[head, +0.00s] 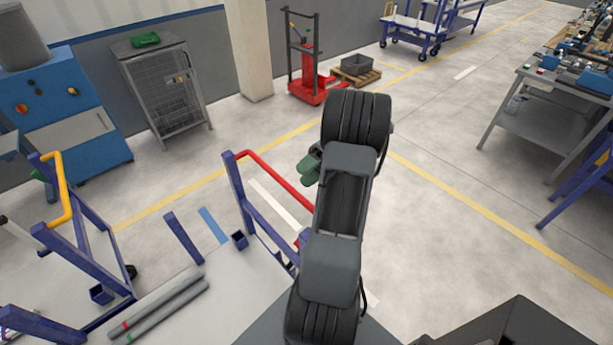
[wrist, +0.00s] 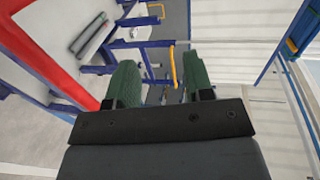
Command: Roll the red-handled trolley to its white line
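The red-handled trolley has a blue frame (head: 240,195) and a red handle (head: 278,180) in the middle of the head view. My arm hides the handle's right end and part of the trolley. The red handle (wrist: 45,55) runs close by on the left, outside the fingers.
A trolley with a yellow handle (head: 65,190) stands at the left, near grey pipes (head: 160,310). A blue strip (head: 213,224) lies on the floor. A red stacker (head: 307,85) and a pallet with a bin (head: 357,68) stand behind. A workbench (head: 545,100) stands right; floor between is clear.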

